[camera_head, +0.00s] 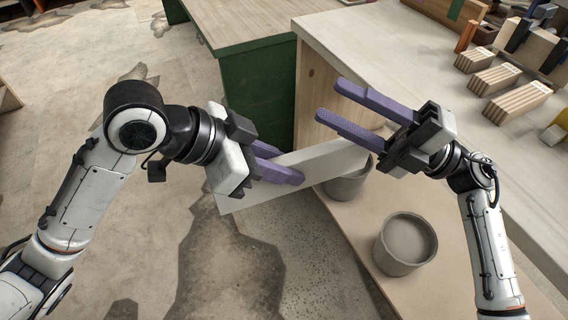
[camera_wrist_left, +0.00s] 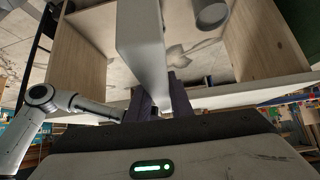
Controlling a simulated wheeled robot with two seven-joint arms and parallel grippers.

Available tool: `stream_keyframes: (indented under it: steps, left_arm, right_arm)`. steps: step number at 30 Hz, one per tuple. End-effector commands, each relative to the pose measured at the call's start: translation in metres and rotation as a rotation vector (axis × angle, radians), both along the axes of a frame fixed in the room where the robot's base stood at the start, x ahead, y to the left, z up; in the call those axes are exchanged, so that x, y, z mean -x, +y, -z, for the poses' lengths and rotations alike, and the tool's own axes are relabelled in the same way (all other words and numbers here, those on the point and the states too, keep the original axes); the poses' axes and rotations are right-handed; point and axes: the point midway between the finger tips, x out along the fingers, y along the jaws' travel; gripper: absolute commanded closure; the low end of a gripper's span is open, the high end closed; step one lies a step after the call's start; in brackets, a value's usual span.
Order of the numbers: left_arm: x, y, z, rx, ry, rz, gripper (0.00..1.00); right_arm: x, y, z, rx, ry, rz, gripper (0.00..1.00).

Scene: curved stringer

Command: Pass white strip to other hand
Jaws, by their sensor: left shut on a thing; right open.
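The white strip (camera_head: 322,160) is a long pale board held in the air, slanting up to the right in the head view. My left gripper (camera_head: 292,166) is shut on it, with purple fingers across its left part. The strip also shows in the left wrist view (camera_wrist_left: 142,45), standing out from between the fingers. My right gripper (camera_head: 330,100) is open and empty. Its two purple fingers point left, above the strip's right part. Whether they touch the strip I cannot tell.
Two grey round pots, one (camera_head: 405,243) in full view and one (camera_head: 349,182) partly behind the strip, stand on a lower wooden shelf (camera_head: 368,222). A pale workbench (camera_head: 400,60) with striped wood blocks (camera_head: 495,79) is at the right. A green cabinet (camera_head: 262,95) stands behind. Floor at left is open.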

Motion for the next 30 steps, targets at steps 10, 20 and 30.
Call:
stream_keyframes:
  steps: [10,20,30]
  left_arm:
    - [0.000,0.000,-0.001,0.002,-0.003,0.000,1.00]
    - [0.000,0.000,-0.001,0.002,-0.003,0.000,1.00]
    - [0.000,0.000,-0.001,0.002,-0.003,0.000,1.00]
  right_arm:
    - [-0.015,-0.122,0.073,-0.729,0.840,0.410,0.59]
    - [0.018,-0.147,0.241,-0.834,1.314,0.802,0.59]
    - [0.120,-0.124,0.376,-0.701,1.787,1.041,0.59]
